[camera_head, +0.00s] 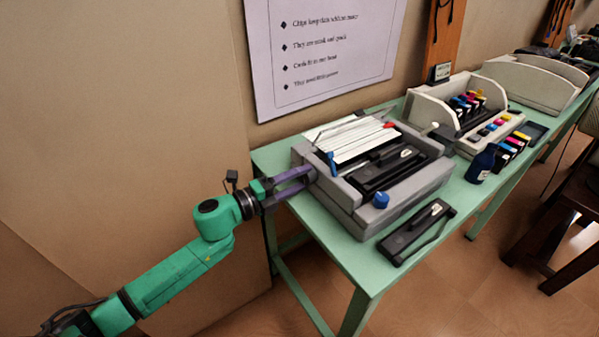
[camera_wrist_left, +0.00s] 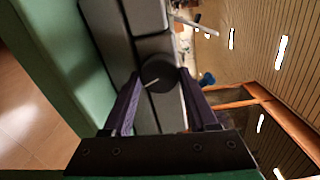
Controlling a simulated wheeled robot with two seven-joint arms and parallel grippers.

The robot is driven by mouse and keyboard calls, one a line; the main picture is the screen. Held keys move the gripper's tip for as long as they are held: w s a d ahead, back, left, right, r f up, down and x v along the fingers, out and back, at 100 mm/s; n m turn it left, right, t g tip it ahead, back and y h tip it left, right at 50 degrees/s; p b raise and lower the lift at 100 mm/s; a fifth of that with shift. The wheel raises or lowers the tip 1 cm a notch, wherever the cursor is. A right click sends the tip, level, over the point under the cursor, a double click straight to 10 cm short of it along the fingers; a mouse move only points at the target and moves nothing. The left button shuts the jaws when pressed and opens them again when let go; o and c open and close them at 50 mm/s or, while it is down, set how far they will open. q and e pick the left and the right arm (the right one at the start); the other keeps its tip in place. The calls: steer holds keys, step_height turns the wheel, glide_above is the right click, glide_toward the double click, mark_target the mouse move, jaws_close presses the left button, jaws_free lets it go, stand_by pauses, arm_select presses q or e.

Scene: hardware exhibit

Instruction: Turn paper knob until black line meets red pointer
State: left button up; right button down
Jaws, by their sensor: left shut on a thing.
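The grey printer (camera_head: 345,207) stands on the green table, with a white striped sheet or panel (camera_head: 352,142) on its top. My left gripper (camera_head: 308,173) reaches the printer's left side, its purple fingers closed there. In the left wrist view, a round dark knob (camera_wrist_left: 158,72) with a short pale mark lies between the fingertips of my left gripper (camera_wrist_left: 158,76), which is shut on it. The knob is hidden in the head view. A small red part (camera_head: 389,126) shows at the sheet's right end; I cannot tell if it is the pointer. I cannot single out the black line. My right gripper is not in view.
A blue knob (camera_head: 380,201) is on the printer's front and a blue lever (camera_head: 332,161) on its top. A black cartridge (camera_head: 415,232) lies in front. A dark bottle (camera_head: 481,164) and an ink-tank printer (camera_head: 460,115) stand to the right. The table's left edge is close to my gripper.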

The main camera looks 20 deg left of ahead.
arm_select(q)
steer(key=shift+a+r+n+p, duration=0.1)
steer(key=shift+n+p, duration=0.4)
steer(key=shift+n, duration=0.3)
steer(key=o, duration=1.4)
steer(key=v, duration=1.4)
steer(key=shift+s+a+b, duration=0.15)
steer(key=shift+a+b, duration=0.05)
steer(key=shift+b, duration=0.2)
